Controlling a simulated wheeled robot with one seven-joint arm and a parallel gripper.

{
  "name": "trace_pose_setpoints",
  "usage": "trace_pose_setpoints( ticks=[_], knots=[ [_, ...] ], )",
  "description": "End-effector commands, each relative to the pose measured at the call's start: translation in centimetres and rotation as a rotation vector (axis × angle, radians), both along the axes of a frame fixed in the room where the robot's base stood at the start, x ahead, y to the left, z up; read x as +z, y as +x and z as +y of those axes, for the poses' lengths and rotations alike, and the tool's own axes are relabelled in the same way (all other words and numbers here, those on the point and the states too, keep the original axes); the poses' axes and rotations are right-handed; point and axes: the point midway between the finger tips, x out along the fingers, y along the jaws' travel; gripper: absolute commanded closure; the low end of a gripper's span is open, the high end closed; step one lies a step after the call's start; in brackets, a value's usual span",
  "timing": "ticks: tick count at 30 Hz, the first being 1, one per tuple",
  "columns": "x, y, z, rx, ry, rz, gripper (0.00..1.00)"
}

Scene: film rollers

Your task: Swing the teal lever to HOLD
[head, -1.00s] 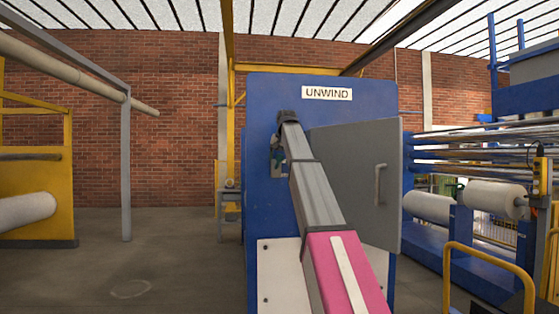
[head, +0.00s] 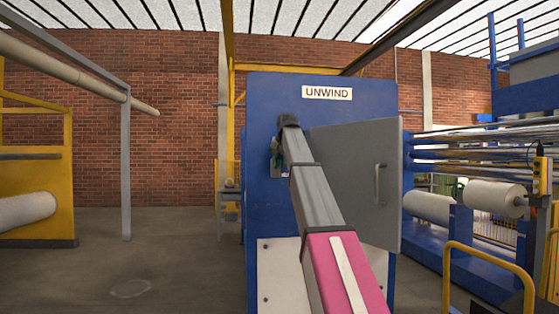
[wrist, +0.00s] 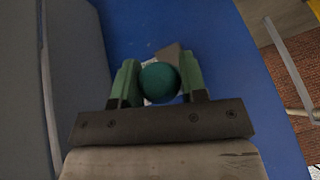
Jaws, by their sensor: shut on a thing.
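The teal lever's round knob (wrist: 159,82) sits between the two green fingers of my gripper (wrist: 157,85) in the wrist view. The gripper is shut on it. A small grey plate (wrist: 176,54) shows behind the knob. In the head view my arm reaches to the blue cabinet (head: 262,150) marked UNWIND, and my gripper (head: 277,160) is mostly hidden behind the arm's end. The lever's shaft and any HOLD mark cannot be made out.
A grey door (head: 350,180) with a handle stands open just right of my arm; it also shows at the left of the wrist view (wrist: 80,80). A yellow rail (head: 490,255) and rollers (head: 430,206) stand to the right. Floor at left is clear.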

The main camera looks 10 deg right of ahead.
Motion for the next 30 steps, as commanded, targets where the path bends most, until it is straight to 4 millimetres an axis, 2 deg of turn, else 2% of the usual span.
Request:
trace_pose_setpoints(
  ticks=[4,12,24,30],
  knots=[
    [-1.5,-0.9,0.0,0.000,0.000,-0.103,1.00],
    [-4.5,-1.3,0.0,0.000,0.000,-0.347,1.00],
    [-7.9,-0.4,0.0,-0.001,-0.001,-0.650,1.00],
    [-8.7,0.2,0.0,0.000,-0.001,-0.677,1.00]
  ],
)
